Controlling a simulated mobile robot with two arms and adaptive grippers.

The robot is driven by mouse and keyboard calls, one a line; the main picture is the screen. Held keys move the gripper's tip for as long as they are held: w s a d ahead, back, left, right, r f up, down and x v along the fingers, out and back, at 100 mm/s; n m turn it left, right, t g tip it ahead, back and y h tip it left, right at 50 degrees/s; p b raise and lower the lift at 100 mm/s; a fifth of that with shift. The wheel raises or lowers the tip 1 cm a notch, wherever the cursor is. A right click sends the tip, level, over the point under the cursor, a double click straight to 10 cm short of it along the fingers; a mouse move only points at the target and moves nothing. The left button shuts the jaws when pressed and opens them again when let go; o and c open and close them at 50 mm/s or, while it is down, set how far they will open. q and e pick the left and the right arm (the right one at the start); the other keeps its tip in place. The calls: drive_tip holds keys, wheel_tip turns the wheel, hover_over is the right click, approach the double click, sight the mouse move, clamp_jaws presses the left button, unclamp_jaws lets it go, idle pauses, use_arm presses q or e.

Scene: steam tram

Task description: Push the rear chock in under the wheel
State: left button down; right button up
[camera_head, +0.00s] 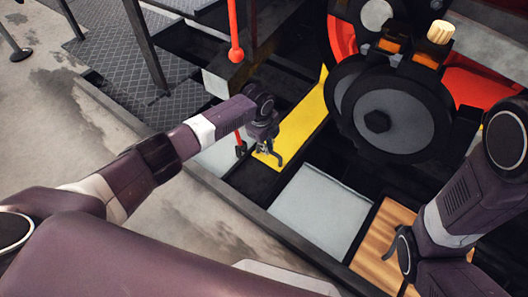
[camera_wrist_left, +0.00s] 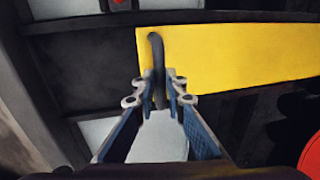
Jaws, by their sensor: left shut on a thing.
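The yellow chock (camera_head: 302,123) lies as a long flat piece between dark beams, its far end near the red wheel (camera_head: 341,38). Whether they touch is hidden. It also shows in the left wrist view (camera_wrist_left: 235,58), with a dark bar-like handle (camera_wrist_left: 156,52) near its end. My left gripper (camera_head: 268,154) is at the chock's near end. In the left wrist view its fingers (camera_wrist_left: 160,88) are shut on the handle. My right gripper (camera_head: 397,254) hangs over a wooden board at lower right, away from the chock; its fingers are partly hidden.
A large black drum with a grey face (camera_head: 388,118) stands right of the chock. A red rod with a ball end (camera_head: 236,52) hangs at upper left of it. Pale panels (camera_head: 318,208) and the wooden board (camera_head: 380,245) lie in front. A dark frame edge (camera_head: 262,218) borders the floor.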

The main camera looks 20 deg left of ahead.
use_arm(q)
drive_tip(key=shift+w+r, duration=0.1)
drive_tip(key=shift+w, duration=0.15)
drive_tip(key=c, duration=2)
unclamp_jaws()
drive_tip(key=shift+o, duration=0.2)
wheel_tip(320, 180, up, 12)
drive_tip(key=s, duration=0.2)
drive_tip(key=shift+s+a+f, duration=0.15)
drive_tip(key=shift+a+f, duration=0.05)
drive_tip(key=shift+a, duration=0.15)
